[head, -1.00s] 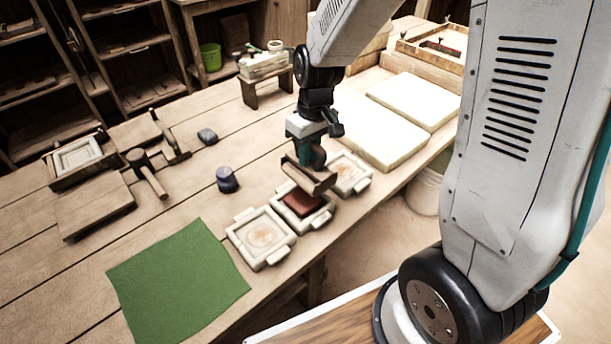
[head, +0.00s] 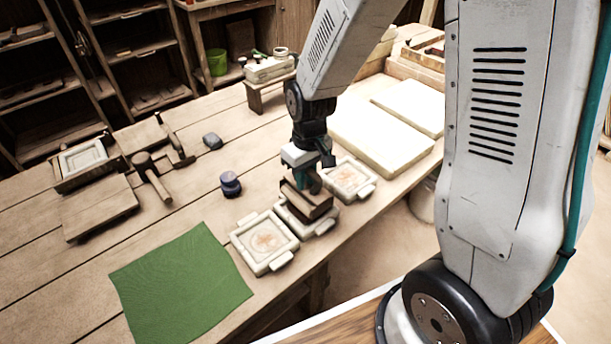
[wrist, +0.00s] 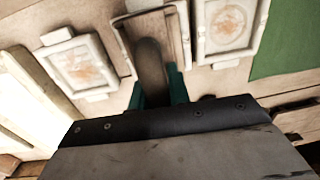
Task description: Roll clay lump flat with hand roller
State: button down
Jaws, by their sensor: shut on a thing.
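My gripper (head: 308,182) is shut on a brown wooden hand roller (head: 310,204), which sits low over the middle of three pale square moulds. In the wrist view the roller (wrist: 150,62) shows as a dark rounded bar between the teal fingers of my gripper (wrist: 157,85). The middle mould (head: 323,228) is partly covered by the roller and gripper. The clay lump is hidden beneath them in both current views. I cannot tell whether the roller touches the clay.
Patterned moulds stand close on both sides, left (head: 265,262) and right (head: 372,190). A green cloth (head: 180,280) lies front left. A dark blue jar (head: 230,184), a mallet (head: 150,176) and a board (head: 98,210) are further left. Pale slabs (head: 380,140) lie behind right.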

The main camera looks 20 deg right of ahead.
jog(key=shift+f, duration=0.2)
jog(key=shift+f, duration=0.75)
